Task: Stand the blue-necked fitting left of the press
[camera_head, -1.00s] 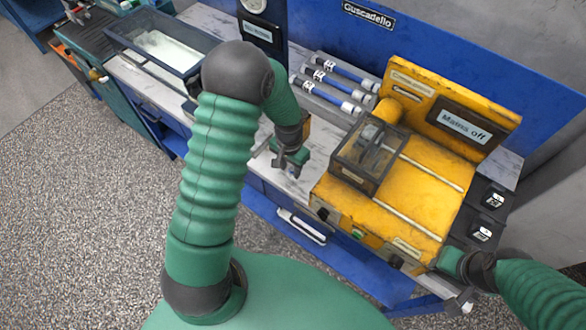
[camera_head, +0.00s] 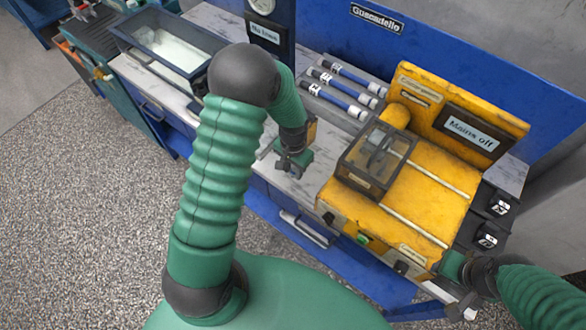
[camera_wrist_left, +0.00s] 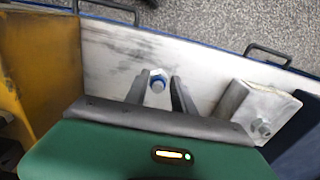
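The fitting (camera_wrist_left: 158,80) is a small metal piece with a blue neck, seen in the left wrist view on the pale bench top. It sits between the two fingers of my left gripper (camera_wrist_left: 160,92), with a gap on each side, so the gripper is open. In the head view my left gripper (camera_head: 291,168) is low over the bench, left of the yellow machine, and hides the fitting. A dark blue upright with a gauge (camera_head: 270,22) stands behind it; I cannot tell surely whether this is the press. My right gripper (camera_head: 462,303) is at the yellow machine's front right corner, its fingers unclear.
The yellow machine (camera_head: 425,205) with a "Mains off" sign stands close on the right. Several blue-banded cylinders (camera_head: 345,92) lie behind. A metal block with a bolt (camera_wrist_left: 250,105) is near my left gripper in the wrist view. A glass-sided tray (camera_head: 160,50) stands at the left.

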